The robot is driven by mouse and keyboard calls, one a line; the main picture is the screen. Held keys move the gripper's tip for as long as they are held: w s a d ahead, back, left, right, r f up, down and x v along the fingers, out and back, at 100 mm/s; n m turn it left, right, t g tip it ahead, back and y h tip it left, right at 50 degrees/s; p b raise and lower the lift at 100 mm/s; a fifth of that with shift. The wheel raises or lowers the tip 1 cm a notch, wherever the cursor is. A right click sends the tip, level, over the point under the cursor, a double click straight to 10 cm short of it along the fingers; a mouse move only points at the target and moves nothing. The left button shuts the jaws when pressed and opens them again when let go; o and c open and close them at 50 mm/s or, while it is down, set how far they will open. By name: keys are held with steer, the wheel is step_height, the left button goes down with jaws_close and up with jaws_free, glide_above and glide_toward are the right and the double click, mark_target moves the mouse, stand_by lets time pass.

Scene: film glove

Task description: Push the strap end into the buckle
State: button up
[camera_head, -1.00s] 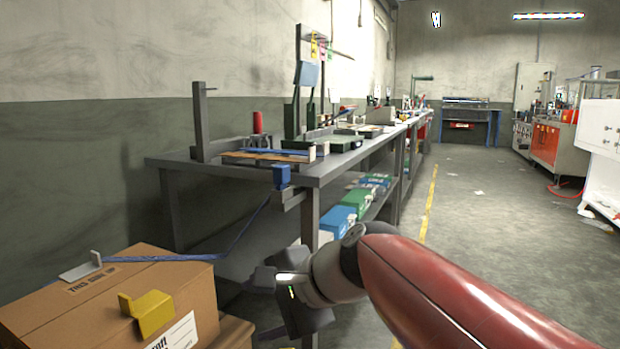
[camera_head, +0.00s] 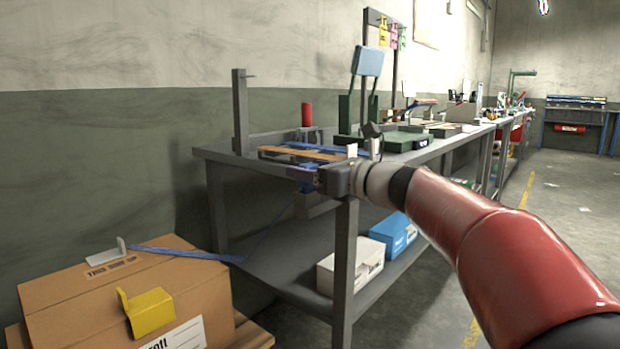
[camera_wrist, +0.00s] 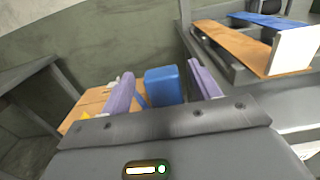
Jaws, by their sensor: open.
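A blue block (camera_head: 308,183), which shows larger in the wrist view (camera_wrist: 164,86), hangs by the near corner of the workbench. My gripper (camera_head: 298,172) is at that corner, open. In the wrist view its two purple fingers (camera_wrist: 161,75) stand to the left and right of the block; I cannot tell whether they touch it. A blue strap (camera_head: 185,254) runs across the cardboard box and off its right side. A thin strip rises from it toward the block. I cannot tell which piece is the buckle.
The cardboard box (camera_head: 80,290) carries a yellow bracket (camera_head: 150,312) and a pale bracket (camera_head: 105,253). On the workbench (camera_head: 212,152) lies a wooden board (camera_wrist: 236,46) with a blue strip (camera_wrist: 270,19) and a white upright plate (camera_wrist: 293,50). Boxes stand on the lower shelf.

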steer(key=shift+x, duration=1.55)
steer(key=shift+c, duration=0.4)
steer(key=shift+d, duration=0.1)
steer(key=c, duration=1)
